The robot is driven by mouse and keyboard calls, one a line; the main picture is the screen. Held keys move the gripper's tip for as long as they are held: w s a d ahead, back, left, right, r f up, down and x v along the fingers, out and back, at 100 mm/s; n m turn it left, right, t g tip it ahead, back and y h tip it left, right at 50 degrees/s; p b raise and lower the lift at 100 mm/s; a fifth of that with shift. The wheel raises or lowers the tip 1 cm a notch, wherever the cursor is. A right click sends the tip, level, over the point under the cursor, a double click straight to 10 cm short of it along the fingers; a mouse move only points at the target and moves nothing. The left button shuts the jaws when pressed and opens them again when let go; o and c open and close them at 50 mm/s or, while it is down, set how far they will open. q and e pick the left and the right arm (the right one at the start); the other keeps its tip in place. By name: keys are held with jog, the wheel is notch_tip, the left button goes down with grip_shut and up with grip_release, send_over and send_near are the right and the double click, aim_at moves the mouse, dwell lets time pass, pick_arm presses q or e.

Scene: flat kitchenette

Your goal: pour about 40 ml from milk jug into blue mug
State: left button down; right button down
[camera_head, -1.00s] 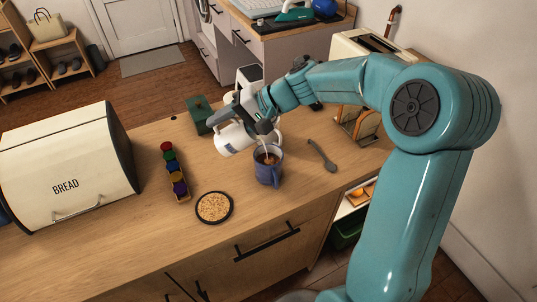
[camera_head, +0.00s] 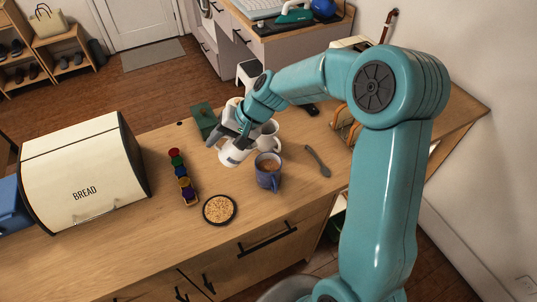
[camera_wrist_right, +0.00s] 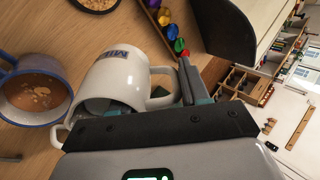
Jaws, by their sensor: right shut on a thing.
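The white milk jug (camera_head: 235,153), with blue lettering, is held by my right gripper (camera_head: 229,136) above the counter, left of the blue mug. In the right wrist view the jug (camera_wrist_right: 120,75) shows its lettering and its handle, with the gripper's fingers (camera_wrist_right: 188,82) shut at the handle. How far it is tilted is hard to tell. The blue mug (camera_head: 268,180) stands upright on the counter and holds a brown drink with pale bits on top; it also shows in the right wrist view (camera_wrist_right: 62,75). No stream shows between them. My left gripper is out of view.
A white mug (camera_head: 270,131) stands close behind the blue mug. A spoon (camera_head: 318,161) lies to the right. Front-left counter is clear.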

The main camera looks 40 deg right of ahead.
aim_at(219, 150)
jog(key=shift+w+a+g+h+p, duration=0.25)
jog(key=shift+a+g+h+p, duration=0.25)
jog(key=shift+p, duration=0.75)
jog(key=shift+w+a+f+b, duration=0.1)
jog(key=shift+a+f+b, duration=0.05)
jog(key=shift+f+b, duration=0.45)
jog(key=shift+w+a+f+g+h, duration=0.1)
jog(key=shift+f+g+h, duration=0.3)
jog(key=shift+f+h, duration=0.1)
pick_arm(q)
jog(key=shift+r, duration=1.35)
pick_arm(e)
jog(key=shift+f+g+h, duration=0.3)
jog(key=shift+f, duration=0.7)
